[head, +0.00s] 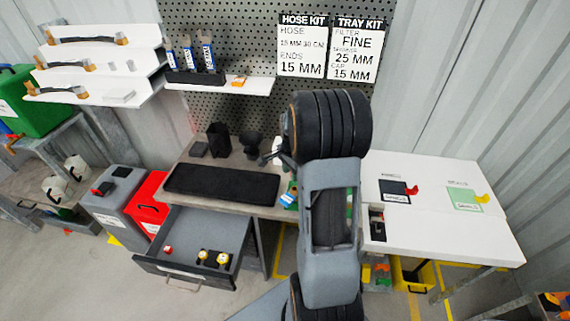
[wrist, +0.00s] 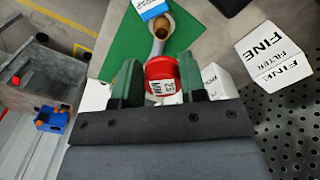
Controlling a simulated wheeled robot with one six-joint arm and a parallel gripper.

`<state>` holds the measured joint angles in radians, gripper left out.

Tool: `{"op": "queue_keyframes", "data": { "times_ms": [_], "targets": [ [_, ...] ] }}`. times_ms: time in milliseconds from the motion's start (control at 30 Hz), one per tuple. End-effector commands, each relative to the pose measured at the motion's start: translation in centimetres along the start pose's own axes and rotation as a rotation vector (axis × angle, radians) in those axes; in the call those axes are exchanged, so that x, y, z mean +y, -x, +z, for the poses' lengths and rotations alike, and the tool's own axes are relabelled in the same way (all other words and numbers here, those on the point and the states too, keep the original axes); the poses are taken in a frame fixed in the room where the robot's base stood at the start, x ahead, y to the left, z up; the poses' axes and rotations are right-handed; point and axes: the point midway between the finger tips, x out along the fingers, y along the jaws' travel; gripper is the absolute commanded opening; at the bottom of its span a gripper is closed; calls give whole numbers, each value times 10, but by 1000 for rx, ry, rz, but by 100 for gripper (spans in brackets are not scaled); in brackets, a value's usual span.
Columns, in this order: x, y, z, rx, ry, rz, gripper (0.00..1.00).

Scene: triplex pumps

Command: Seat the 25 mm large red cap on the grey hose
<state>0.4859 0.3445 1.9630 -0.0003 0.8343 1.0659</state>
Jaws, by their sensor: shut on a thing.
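In the wrist view my gripper (wrist: 160,80) has its green fingers shut on a red cap (wrist: 162,70) with a white label that appears to read 25 MM. A short grey hose (wrist: 157,47) with a brown end (wrist: 162,26) lies just beyond the cap, over a green mat (wrist: 125,45). The cap overlaps the hose's near end in the picture. I cannot tell whether they touch or the cap is on the hose. In the head view my arm hides the gripper tips, the held cap and the hose.
White FINE filter boxes (wrist: 272,55) stand to the right by the pegboard. In the head view an open drawer (head: 205,240) holds small red and yellow pieces. A white table (head: 440,225) is at right.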

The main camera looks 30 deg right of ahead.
Motion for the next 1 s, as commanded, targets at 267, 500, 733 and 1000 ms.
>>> {"op": "queue_keyframes", "data": {
  "times_ms": [267, 500, 733, 1000],
  "targets": [
    [-1, 0, 2, 0, 6, 0, 17],
    [-1, 0, 3, 0, 5, 0, 17],
    [0, -10, 4, 0, 2, 1, 17],
    [0, -32, 3, 0, 1, 0, 17]
  ]
}}
